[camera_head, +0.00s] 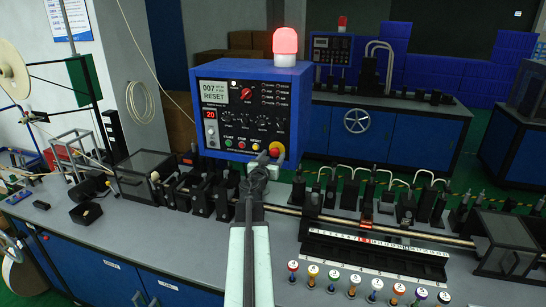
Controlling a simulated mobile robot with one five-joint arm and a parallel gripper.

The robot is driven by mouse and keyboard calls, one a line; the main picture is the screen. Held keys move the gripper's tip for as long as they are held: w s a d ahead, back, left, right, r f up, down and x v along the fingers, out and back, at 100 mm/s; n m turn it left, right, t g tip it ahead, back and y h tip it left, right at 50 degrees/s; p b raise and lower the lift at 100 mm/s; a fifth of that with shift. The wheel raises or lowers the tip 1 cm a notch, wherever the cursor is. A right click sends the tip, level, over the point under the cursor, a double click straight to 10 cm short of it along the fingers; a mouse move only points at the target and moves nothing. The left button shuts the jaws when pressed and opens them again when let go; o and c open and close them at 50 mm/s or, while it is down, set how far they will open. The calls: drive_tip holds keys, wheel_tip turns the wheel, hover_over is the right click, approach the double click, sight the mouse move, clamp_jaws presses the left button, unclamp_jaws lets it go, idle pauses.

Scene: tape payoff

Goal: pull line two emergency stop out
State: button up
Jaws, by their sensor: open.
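A red mushroom button on a yellow base, which looks like an emergency stop (276,149), sits at the lower right of the black panel on the blue control box (292,72). I cannot read a line number on it, nor tell whether it is pressed in or out. My gripper (262,163) is open, just below and left of the button, at the box's lower edge. It appears close to the button, but I cannot tell whether it touches. A second control panel (331,52) stands at the back right; any stop button there is too small to make out.
A lit red beacon (285,42) tops the box. The grey bench (160,230) carries black fixtures and a long rod on both sides of my arm. Bare bench lies at the front left.

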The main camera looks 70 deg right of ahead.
drive_tip(key=a, duration=0.6)
drive_tip(key=shift+s+a, duration=0.2)
drive_tip(key=shift+a, duration=0.1)
drive_tip(key=shift+w, duration=0.1)
